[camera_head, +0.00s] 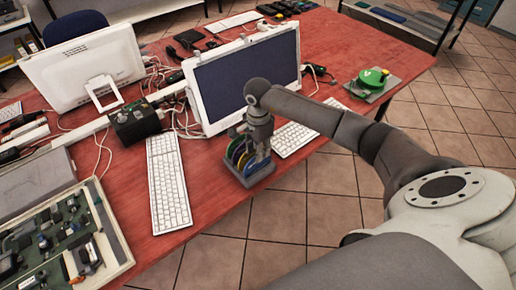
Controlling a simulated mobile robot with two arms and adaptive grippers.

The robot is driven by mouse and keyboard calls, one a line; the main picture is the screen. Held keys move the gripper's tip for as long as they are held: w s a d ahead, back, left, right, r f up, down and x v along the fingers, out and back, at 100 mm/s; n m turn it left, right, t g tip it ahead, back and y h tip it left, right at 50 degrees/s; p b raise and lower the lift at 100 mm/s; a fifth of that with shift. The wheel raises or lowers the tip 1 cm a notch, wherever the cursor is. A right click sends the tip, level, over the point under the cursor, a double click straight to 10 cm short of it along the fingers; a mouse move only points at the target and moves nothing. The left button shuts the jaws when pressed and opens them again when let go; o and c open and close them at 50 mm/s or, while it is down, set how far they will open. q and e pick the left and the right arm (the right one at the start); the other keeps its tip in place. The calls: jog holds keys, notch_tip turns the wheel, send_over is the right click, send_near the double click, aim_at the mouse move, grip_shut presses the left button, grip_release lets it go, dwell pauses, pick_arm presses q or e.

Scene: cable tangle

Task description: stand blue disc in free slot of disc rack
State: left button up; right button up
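The disc rack (262,180) is a small grey holder near the front edge of the red table, below the white monitor. A bluish disc edge (246,161) shows close to my gripper. My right gripper (262,154) points down at the rack's right part, right over the discs. Its fingers are small and overlap the discs, so I cannot tell whether they hold one. The free slot is hidden. My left gripper is out of view.
A white monitor (245,82) stands just behind the rack. A keyboard (168,185) lies left of it and another (293,139) right of it. A round green object (373,77) sits on a grey plate at the table's right. Cables and a black box (137,124) lie left.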

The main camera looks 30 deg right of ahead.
notch_tip(320, 180, up, 12)
dwell(0.6)
dwell(0.5)
